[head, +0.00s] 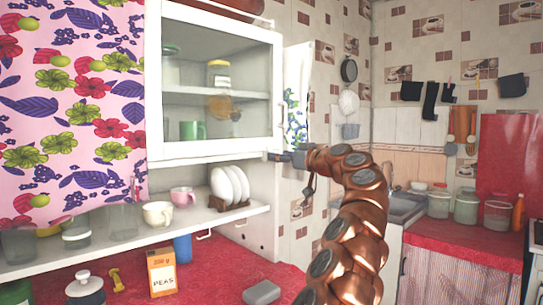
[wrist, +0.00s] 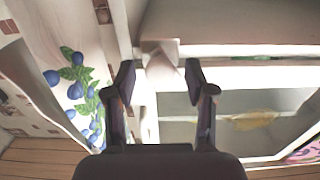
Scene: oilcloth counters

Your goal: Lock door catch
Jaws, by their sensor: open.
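The wall cabinet's glass door (head: 215,95) has a white frame and looks closed in the head view. My gripper (head: 280,156) is at the door's lower right corner, at the end of my copper-coloured arm. In the wrist view my gripper (wrist: 159,72) is open, with its two dark fingers apart. A small pale block (wrist: 160,48), which looks like the door catch, is just beyond and between the fingertips. I cannot tell whether the fingers touch it, or how the catch is turned. In the head view my gripper hides the catch.
Below the door, an open shelf (head: 120,243) holds cups and a rack of white plates (head: 228,186). A peas box (head: 162,273) and a grey block (head: 261,293) are on the red counter (head: 225,270). A floral curtain (head: 70,110) hangs at left. A sink and jars are at right.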

